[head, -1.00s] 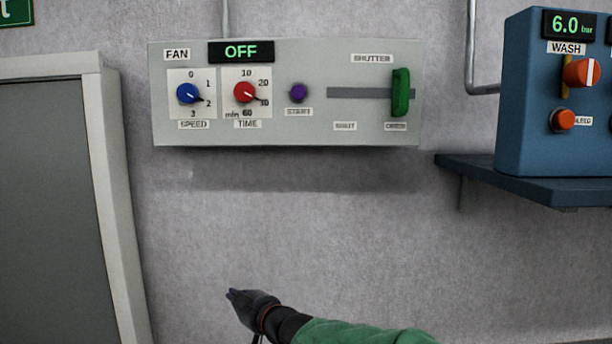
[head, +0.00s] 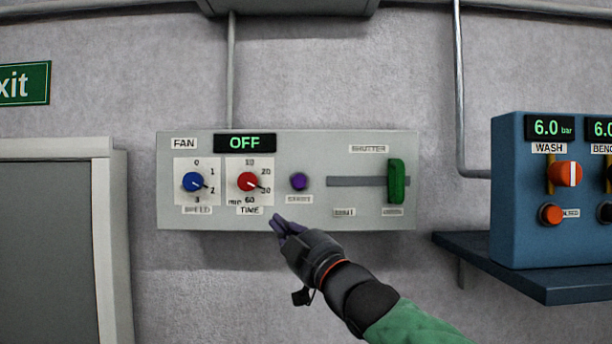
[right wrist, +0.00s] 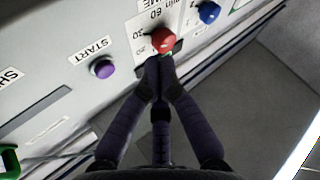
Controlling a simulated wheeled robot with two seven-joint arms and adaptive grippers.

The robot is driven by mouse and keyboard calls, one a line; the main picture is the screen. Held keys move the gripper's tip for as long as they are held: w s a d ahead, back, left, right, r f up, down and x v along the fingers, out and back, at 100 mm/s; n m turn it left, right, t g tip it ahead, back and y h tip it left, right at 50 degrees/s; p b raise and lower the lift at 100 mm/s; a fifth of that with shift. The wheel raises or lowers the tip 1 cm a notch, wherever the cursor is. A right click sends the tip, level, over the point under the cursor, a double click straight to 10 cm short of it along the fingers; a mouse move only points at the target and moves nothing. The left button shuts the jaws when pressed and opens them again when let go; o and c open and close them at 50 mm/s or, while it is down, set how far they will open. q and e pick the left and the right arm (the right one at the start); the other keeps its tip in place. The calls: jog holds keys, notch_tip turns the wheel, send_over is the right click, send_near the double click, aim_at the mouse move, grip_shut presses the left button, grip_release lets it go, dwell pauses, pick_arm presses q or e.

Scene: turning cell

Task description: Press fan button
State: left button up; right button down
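The grey fan panel (head: 320,215) is on the wall, and its display (head: 245,143) reads OFF. The purple START button (head: 299,181) sits right of the red TIME knob (head: 248,182); the button also shows in the right wrist view (right wrist: 103,68). My right gripper (head: 279,222) is just below the TIME knob and START button, pointing up at the panel's lower edge. In the right wrist view its fingers (right wrist: 157,68) come together at the tips, with nothing visible between them, near the red knob (right wrist: 162,40). Contact with the panel cannot be told. My left gripper is out of view.
The blue SPEED knob (head: 193,182) is at the panel's left, and the green shutter handle (head: 396,181) stands at the right end of its slot. A blue shelf (head: 530,262) with a wash unit (head: 530,215) juts out at right. A grey door frame is at left.

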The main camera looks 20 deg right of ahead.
aim_at(302, 185)
jog(key=s+d+r+t+p, duration=0.1)
jog(key=s+d+r, duration=0.1)
jog(key=s+r, duration=0.2)
notch_tip(302, 185, up, 3)
jog(key=shift+s+d+r, duration=0.15)
jog(key=shift+s+d, duration=0.1)
jog(key=shift+s, duration=0.05)
jog(key=shift+w, duration=0.1)
jog(key=w+p, duration=0.1)
jog(key=w, duration=0.1)
jog(key=w+d+p, duration=0.1)
jog(key=w+p, duration=0.1)
jog(key=w+d+p, duration=0.1)
jog(key=w+p, duration=0.1)
jog(key=w, duration=0.1)
jog(key=shift+r, duration=0.15)
jog(key=shift+w+d+p, duration=0.25)
jog(key=shift+w+p, duration=0.05)
jog(key=shift+w, duration=0.3)
jog(key=shift+w, duration=0.2)
dwell(0.7)
jog(key=shift+w+d+p, duration=0.15)
jog(key=shift+w+p, duration=0.1)
jog(key=shift+p, duration=0.05)
